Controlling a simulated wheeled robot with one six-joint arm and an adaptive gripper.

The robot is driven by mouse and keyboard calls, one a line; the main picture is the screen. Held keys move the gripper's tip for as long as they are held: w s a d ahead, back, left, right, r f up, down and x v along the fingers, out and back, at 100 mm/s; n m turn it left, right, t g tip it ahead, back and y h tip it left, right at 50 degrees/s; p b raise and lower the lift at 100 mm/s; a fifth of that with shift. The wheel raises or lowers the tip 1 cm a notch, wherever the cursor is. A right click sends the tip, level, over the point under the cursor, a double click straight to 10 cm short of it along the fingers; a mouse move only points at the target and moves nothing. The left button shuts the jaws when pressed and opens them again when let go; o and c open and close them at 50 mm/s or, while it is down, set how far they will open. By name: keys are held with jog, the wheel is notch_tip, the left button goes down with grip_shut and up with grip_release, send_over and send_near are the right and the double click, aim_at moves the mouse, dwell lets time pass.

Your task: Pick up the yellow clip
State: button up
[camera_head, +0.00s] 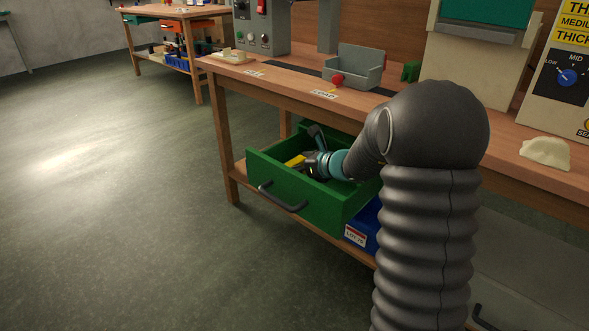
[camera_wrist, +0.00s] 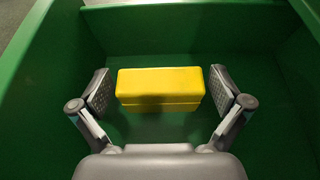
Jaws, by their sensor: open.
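The yellow clip (camera_wrist: 160,86) is a yellow block lying in the green drawer (camera_head: 283,193). In the wrist view it sits between the two fingers of my gripper (camera_wrist: 162,92), with a small gap on each side. My gripper is open and reaches down into the drawer. In the head view my gripper (camera_head: 304,163) is inside the drawer, and part of the yellow clip (camera_head: 294,161) shows beside it. The rest of the clip is hidden there by my gripper.
The drawer's green walls (camera_wrist: 20,85) rise around my gripper. The wooden workbench (camera_head: 290,95) stands above and behind the drawer, with a grey bin (camera_head: 366,72) on it. A blue box (camera_head: 366,229) is on the shelf by the drawer. The floor at left is clear.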

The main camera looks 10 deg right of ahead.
jog(key=c, duration=0.7)
jog(key=shift+d+r, duration=0.1)
